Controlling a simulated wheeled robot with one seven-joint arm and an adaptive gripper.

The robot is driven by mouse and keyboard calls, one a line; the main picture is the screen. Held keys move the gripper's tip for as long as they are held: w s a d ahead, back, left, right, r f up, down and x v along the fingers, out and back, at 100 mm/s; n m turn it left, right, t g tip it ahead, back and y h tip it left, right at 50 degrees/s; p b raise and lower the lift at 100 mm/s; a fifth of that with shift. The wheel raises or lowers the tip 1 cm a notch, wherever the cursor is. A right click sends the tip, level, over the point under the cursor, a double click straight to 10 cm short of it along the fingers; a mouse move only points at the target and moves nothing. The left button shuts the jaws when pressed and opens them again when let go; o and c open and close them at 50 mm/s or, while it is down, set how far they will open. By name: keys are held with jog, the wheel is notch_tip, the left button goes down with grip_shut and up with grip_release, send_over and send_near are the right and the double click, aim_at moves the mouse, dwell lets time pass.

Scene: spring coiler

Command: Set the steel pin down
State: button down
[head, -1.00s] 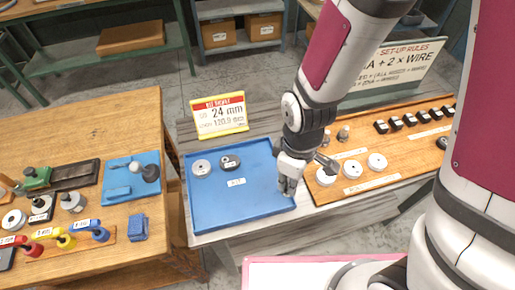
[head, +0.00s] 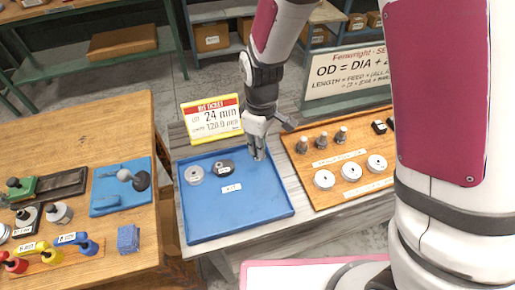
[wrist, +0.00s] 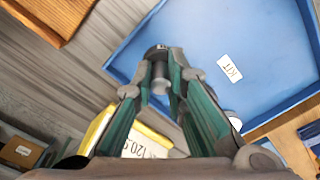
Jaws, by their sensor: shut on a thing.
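My gripper (head: 259,155) is over the back right part of the blue tray (head: 240,232), pointing down. In the wrist view, my gripper (wrist: 160,82) is shut on the steel pin (wrist: 159,72), a small grey cylinder with a dark round end. The pin is hard to make out in the head view. The tray also shows in the wrist view (wrist: 265,45), with a KIT label. I cannot tell whether the pin touches the tray floor.
A silver disc (head: 193,175) and a dark disc (head: 223,167) sit at the tray's back left. A yellow ticket (head: 212,120) stands behind the tray. A wooden board (head: 350,155) with several pins and discs is at right. The tray's front is clear.

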jog(key=shift+w+a, duration=0.2)
jog(key=shift+w, duration=0.15)
jog(key=shift+w+f, duration=0.15)
jog(key=shift+f, duration=1.65)
jog(key=shift+f, duration=0.1)
jog(key=c, duration=1.6)
grip_release()
notch_tip(320, 180, up, 12)
jog(key=r, duration=0.1)
jog(key=s+d+r+m+t, duration=0.1)
jog(key=s+d+r+m, duration=0.2)
jog(key=d+r, duration=0.25)
jog(key=s+d+r+m+t, duration=0.1)
jog(key=s+d+r+m, duration=0.2)
jog(key=d+r, duration=0.3)
jog(key=s+d+r+m+t, duration=0.1)
jog(key=s+d+r+m, duration=0.2)
jog(key=s, duration=0.2)
jog(key=s+d+r+m+t, duration=0.2)
jog(key=s+d+r+m, duration=0.1)
jog(key=s, duration=0.3)
jog(key=shift+s+d+r, duration=0.3)
jog(key=shift+d, duration=0.05)
